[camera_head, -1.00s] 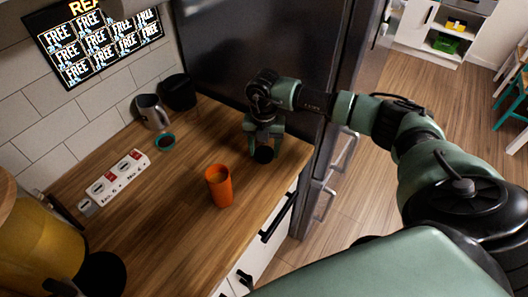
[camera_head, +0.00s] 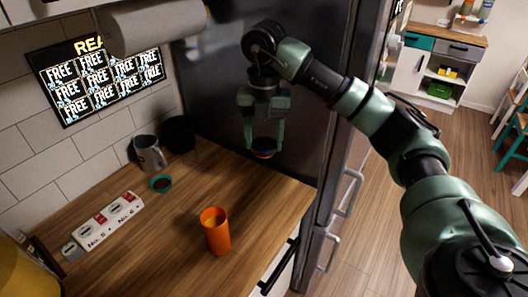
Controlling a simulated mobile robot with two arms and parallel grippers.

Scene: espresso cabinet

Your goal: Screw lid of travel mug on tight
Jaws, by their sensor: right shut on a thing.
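The orange travel mug (camera_head: 216,234) stands upright and without a lid on the wooden counter (camera_head: 150,262), near its front edge. My right gripper (camera_head: 264,146) points down and is shut on a small dark round piece with a reddish-brown edge, which looks like the lid (camera_head: 264,153). It holds this piece in the air in front of the dark fridge, above the counter's far right end. The gripper is behind and to the right of the mug, apart from it. My left gripper is not in view.
A grey metal pitcher (camera_head: 149,154), a black container (camera_head: 179,136) and a small teal cup (camera_head: 161,184) stand by the wall. A white power strip (camera_head: 106,220) lies at left. A paper roll (camera_head: 152,24) hangs above. The counter around the mug is clear.

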